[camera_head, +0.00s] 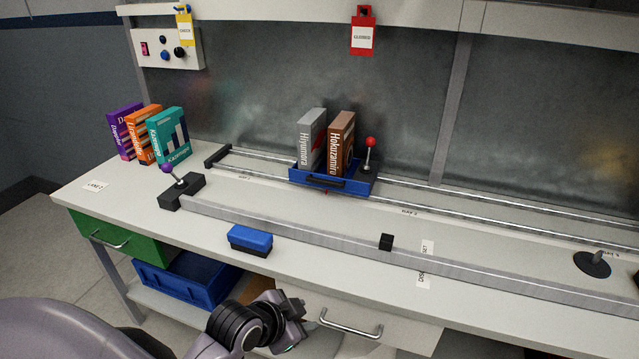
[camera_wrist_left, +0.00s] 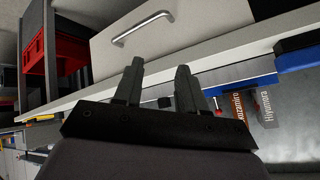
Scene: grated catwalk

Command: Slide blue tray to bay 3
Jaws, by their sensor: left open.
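The blue tray (camera_head: 306,178) sits on the metal rails in the middle of the bench in the head view. It has a black front handle (camera_head: 326,181). A grey box (camera_head: 312,140) and a brown box (camera_head: 341,143) stand upright in it, and a red-knobbed lever (camera_head: 369,157) rises at its right end. Bay labels (camera_head: 410,211) lie along the rails; their numbers are too small to read surely. My left gripper (camera_head: 290,318) is open and empty, at the bench's front edge, apart from the tray. Its spread fingers show in the left wrist view (camera_wrist_left: 160,72). My right gripper is out of view.
A long metal bar (camera_head: 320,238) with a black block (camera_head: 386,242) runs before the rails. A purple-knobbed lever (camera_head: 181,184) stands left. A blue block (camera_head: 250,239) lies near the front edge. Several boxes (camera_head: 168,138) stand back left. A drawer handle (camera_head: 350,325) sticks out below.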

